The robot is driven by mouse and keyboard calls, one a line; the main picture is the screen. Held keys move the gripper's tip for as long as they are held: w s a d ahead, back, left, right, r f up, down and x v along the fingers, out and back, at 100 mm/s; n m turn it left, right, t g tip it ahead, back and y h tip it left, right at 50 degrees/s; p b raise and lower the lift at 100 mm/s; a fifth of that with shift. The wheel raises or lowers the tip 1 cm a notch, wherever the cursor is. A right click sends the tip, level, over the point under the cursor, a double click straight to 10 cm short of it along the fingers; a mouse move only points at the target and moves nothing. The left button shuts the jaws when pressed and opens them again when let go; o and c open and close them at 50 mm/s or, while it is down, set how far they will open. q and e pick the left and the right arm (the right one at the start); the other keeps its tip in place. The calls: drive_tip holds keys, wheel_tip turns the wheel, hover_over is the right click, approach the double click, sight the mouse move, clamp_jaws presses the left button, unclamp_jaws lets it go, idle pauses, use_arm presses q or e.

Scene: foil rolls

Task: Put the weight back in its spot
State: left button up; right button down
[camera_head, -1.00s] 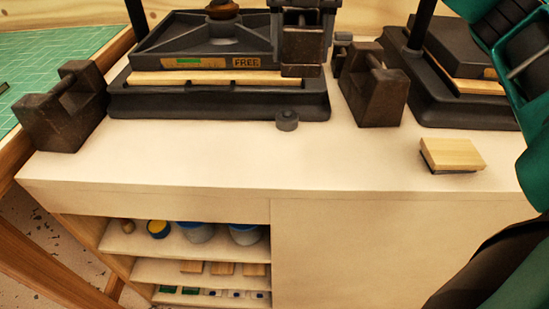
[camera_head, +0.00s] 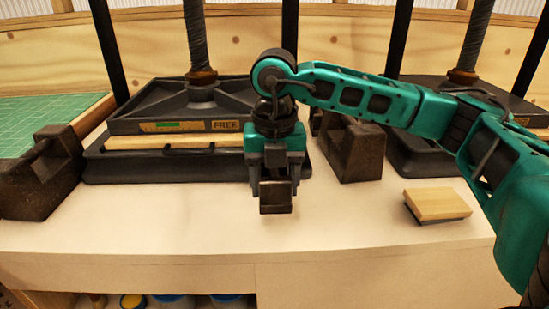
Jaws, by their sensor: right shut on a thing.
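My right gripper (camera_head: 274,183) hangs over the front of the bench in the head view, its fingers pointing down. It is shut on a small dark brown block (camera_head: 275,198), which looks like a small weight. The block appears above the pale bench top, in front of the press's right front corner. Two larger dark brown weights with handle bars stand upright on the bench. The left one (camera_head: 32,190) is beside the left press; the right one (camera_head: 352,155) is partly behind my right arm. My left gripper is out of view.
The left press (camera_head: 120,170) has a "FREE" label and a pale board in it. A second press (camera_head: 408,158) stands at the right. A wooden-topped block (camera_head: 437,204) lies on the bench. The bench front (camera_head: 150,220) is clear. Stocked shelves show below.

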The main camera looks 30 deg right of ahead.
sight(274, 218)
drive_tip(key=shift+f, duration=2.55)
drive_tip(key=shift+f+b, duration=0.1)
drive_tip(key=shift+b, duration=0.25)
drive_tip(key=c, duration=0.8)
unclamp_jaws()
drive_tip(key=shift+f, duration=0.2)
drive_tip(key=o, duration=0.5)
drive_tip(key=shift+r, duration=0.1)
